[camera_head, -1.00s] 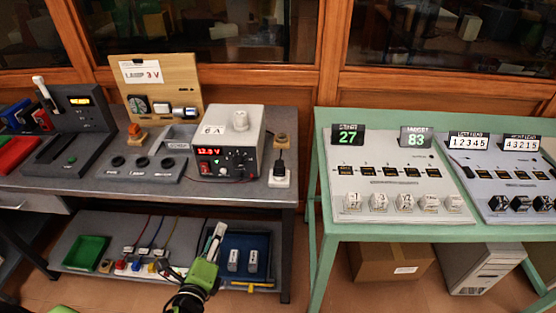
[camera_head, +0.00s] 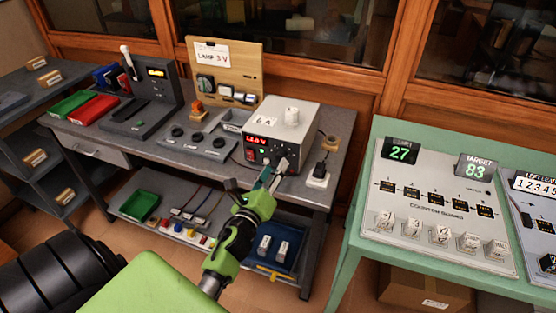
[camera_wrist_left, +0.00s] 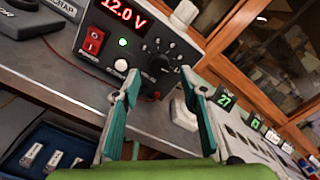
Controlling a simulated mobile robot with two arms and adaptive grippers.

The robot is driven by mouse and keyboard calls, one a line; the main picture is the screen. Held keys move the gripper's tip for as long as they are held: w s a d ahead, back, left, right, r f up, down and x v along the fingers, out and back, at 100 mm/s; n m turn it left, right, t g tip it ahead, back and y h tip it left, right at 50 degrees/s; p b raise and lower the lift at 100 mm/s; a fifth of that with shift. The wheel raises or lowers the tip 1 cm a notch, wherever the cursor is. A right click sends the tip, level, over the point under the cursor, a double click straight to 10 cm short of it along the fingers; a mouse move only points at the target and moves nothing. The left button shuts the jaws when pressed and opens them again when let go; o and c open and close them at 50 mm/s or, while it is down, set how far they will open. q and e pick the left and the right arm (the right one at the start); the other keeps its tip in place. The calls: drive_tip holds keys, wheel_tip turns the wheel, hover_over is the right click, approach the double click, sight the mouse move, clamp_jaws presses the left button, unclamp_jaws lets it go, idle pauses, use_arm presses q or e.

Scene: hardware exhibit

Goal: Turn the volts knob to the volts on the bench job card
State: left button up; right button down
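The bench power supply (camera_head: 312,122) is a grey box with a black front, a red display and a red switch. In the left wrist view its display (camera_wrist_left: 124,14) reads 12.0 V. A dark knob (camera_wrist_left: 168,62) with a ring of marks sits at the front's right; its label is too blurred to read. The job card (camera_head: 212,54) on the wooden board reads "LAMP 3 V". My left gripper (camera_head: 273,174) is just in front of the supply's front. Its fingers (camera_wrist_left: 160,86) are apart and empty, with the knob beyond the gap. My right gripper is not in view.
A white knob (camera_head: 292,112) stands on the supply's top. A black plug in a white socket (camera_head: 318,176) is close on the right. The green table (camera_head: 372,160) with number panels stands further right. A blue tray (camera_head: 290,262) lies on the lower shelf.

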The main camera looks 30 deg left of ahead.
sight(280, 159)
use_arm(q)
drive_tip(key=shift+x, duration=1.8)
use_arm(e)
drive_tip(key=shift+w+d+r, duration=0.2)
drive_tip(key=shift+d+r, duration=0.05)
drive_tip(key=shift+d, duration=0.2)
use_arm(q)
drive_tip(key=c, duration=1.1)
